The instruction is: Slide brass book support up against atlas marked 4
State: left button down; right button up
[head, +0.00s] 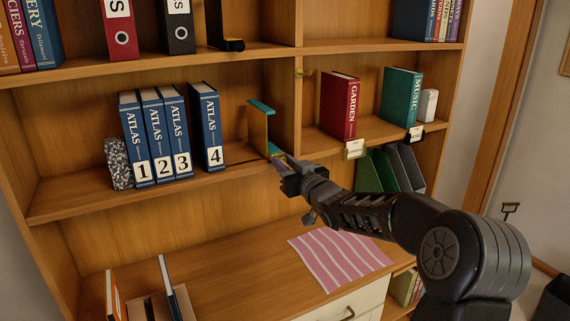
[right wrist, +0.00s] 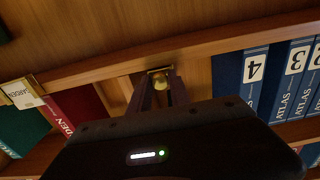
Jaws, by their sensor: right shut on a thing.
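The brass book support (head: 258,128), an upright plate with teal edges, stands on the middle shelf to the right of the atlas marked 4 (head: 207,125), with a clear gap between them. My right gripper (head: 278,159) is shut on the support's low front part. In the right wrist view the brass (right wrist: 159,77) shows between my fingers, and the atlas marked 4 (right wrist: 253,72) appears upside down to the right. The blue atlases 1, 2 and 3 (head: 175,135) stand left of atlas 4, a small gap apart from it. My left gripper is not in view.
A speckled stone-like block (head: 117,164) stands left of the atlases. A wooden divider (head: 284,105) rises just right of the support. Beyond it stand the red GARDEN book (head: 341,105) and green MUSIC book (head: 401,97). A striped cloth (head: 340,258) lies on the surface below.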

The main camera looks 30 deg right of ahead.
grip_shut()
dwell(0.7)
